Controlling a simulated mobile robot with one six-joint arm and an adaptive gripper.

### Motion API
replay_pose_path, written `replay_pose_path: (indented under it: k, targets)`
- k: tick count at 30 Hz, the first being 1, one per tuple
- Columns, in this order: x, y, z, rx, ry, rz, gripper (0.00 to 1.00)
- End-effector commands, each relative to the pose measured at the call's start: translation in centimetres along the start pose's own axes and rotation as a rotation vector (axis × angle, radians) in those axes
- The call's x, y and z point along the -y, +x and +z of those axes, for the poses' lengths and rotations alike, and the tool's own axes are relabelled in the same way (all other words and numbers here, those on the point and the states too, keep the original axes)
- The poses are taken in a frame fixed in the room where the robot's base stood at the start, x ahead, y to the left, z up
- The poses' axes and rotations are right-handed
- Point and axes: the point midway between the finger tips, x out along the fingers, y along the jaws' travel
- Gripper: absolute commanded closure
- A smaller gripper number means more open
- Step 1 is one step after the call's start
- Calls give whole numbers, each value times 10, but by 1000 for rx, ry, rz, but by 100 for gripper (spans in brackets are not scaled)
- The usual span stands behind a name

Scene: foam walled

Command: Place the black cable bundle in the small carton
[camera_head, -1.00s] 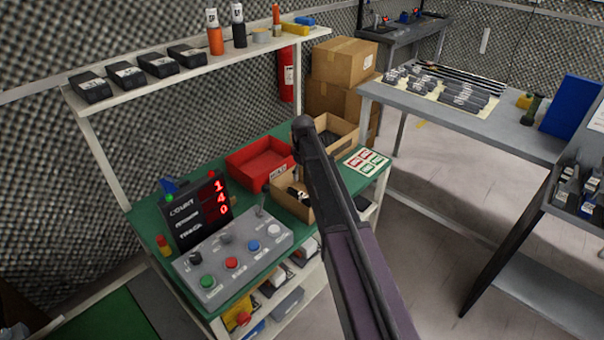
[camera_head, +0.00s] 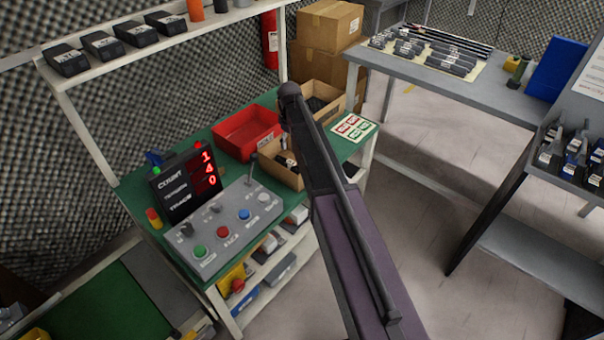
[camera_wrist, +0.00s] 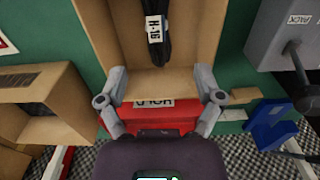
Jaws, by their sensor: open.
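The black cable bundle (camera_wrist: 154,28), with a white H-16 tag, lies inside an open cardboard carton (camera_wrist: 185,79) in the wrist view. In the head view this small carton (camera_head: 268,171) stands on the green bench beside the red bin, partly hidden by my arm; a white tag and dark cable show inside. My gripper (camera_wrist: 160,72) is open, its two fingers apart at the carton's near wall, with nothing between the tips. The bundle's far end is cut off by the frame. In the head view my arm hides the fingers.
A second open carton (camera_head: 340,104) with dark contents stands behind. The red bin (camera_head: 232,151) is next to the small carton. A control box (camera_head: 230,222) with buttons and a lever, and a count display (camera_head: 172,190), stand to the left. A card (camera_head: 352,127) lies at the right.

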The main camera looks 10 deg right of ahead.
Motion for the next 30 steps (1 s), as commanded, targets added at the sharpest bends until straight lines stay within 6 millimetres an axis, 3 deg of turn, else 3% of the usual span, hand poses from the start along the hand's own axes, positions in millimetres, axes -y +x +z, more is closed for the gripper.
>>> replay_pose_path:
  k: [8, 21, 25, 30]
  targets:
    - [42, 0, 59, 0, 133, 0, 15]
    - [129, 0, 182, 0, 456, 0, 15]
    - [148, 0, 209, 0, 533, 0, 15]
    - [161, 0, 227, 0, 592, 0, 15]
